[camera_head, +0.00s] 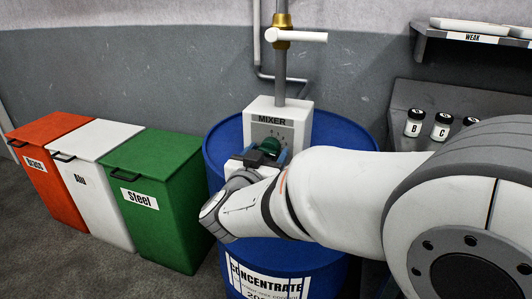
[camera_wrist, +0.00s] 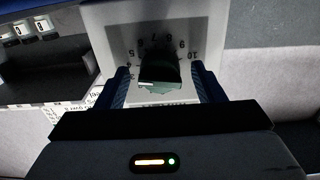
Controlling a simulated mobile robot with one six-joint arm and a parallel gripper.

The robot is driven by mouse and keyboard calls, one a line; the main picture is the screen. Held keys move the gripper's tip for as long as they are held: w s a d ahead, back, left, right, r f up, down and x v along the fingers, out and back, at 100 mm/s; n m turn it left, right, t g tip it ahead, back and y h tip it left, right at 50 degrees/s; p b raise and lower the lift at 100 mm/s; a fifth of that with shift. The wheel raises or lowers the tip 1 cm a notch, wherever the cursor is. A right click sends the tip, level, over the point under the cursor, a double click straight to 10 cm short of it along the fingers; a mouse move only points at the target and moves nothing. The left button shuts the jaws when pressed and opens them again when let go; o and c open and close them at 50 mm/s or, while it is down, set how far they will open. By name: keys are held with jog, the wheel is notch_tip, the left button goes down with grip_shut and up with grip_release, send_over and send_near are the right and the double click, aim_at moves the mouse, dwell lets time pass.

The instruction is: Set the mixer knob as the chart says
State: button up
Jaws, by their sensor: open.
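The mixer (camera_head: 277,128) is a white box labelled MIXER on top of the blue concentrate drum (camera_head: 222,160). The exact setting of the knob is hard to tell. My gripper (camera_wrist: 160,88) is open, with one blue finger on each side of the knob. Whether the fingers touch it cannot be told. In the head view my gripper (camera_head: 262,152) is at the mixer front, and my arm hides part of the drum. No chart is clearly readable.
Lidded bins labelled Brass (camera_head: 40,172), Alu (camera_head: 92,190) and Steel (camera_head: 160,215) stand at the left. Jars marked B (camera_head: 414,125) and C (camera_head: 441,128) stand on a grey bench. A shelf labelled WEAK (camera_head: 478,38) is above. A pipe (camera_head: 281,65) rises behind the mixer.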

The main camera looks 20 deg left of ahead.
jog(key=c, duration=1)
jog(key=shift+o, duration=0.2)
jog(key=m+b, duration=0.2)
jog(key=m, duration=0.1)
jog(key=shift+f, duration=0.2)
jog(key=shift+r+m, duration=0.2)
jog(key=shift+m, duration=0.9)
jog(key=o, duration=1)
jog(key=shift+c, duration=0.2)
jog(key=shift+s+a, duration=0.1)
jog(key=shift+s, duration=0.15)
jog(key=s, duration=0.7)
jog(key=shift+s+a+p, duration=0.15)
jog(key=shift+a+p, duration=0.1)
jog(key=shift+p, duration=0.2)
